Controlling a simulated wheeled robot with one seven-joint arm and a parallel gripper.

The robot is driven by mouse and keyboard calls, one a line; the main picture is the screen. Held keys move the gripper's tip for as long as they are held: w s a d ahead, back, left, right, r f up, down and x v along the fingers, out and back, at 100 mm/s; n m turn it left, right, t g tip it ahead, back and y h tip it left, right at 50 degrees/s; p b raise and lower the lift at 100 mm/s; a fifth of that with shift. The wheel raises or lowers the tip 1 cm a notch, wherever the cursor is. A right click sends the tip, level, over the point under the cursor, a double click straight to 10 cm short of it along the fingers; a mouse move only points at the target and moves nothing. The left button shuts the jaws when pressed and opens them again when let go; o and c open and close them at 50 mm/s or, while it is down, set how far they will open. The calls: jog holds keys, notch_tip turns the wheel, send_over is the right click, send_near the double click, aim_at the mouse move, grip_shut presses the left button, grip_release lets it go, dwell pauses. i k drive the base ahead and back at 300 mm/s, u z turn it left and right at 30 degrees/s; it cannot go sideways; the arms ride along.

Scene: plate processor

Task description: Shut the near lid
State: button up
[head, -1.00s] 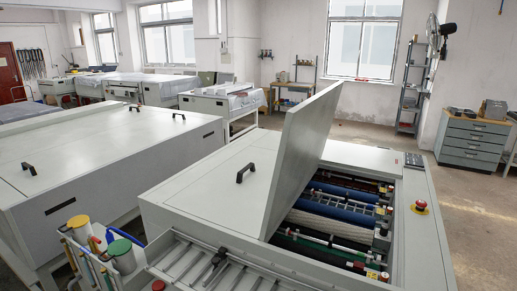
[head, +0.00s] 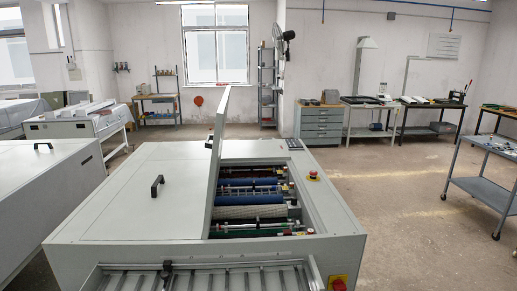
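The plate processor (head: 130,205) stands in front of me, a large pale grey cabinet. Its near lid (head: 218,160) is open, standing almost upright at the left side of the opening and seen nearly edge-on. The opening (head: 255,200) to its right shows blue, green and dark rollers. A closed panel with a black handle (head: 157,186) lies flat to the left of the raised lid. My gripper is not in view.
A red emergency button (head: 313,175) sits on the cabinet's right top, another (head: 339,284) at its front. A slatted feed table (head: 200,280) juts toward me. Open floor (head: 400,230) lies to the right, bounded by a metal trolley (head: 485,185). Another cabinet (head: 50,200) stands at left.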

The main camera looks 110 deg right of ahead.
aim_at(216, 146)
jog(key=z, duration=3.55)
jog(key=k, duration=1.2)
jog(key=u, duration=0.7)
jog(key=i, duration=0.85)
jog(key=z, duration=0.45)
jog(key=i, duration=1.05)
jog(key=z, duration=0.65)
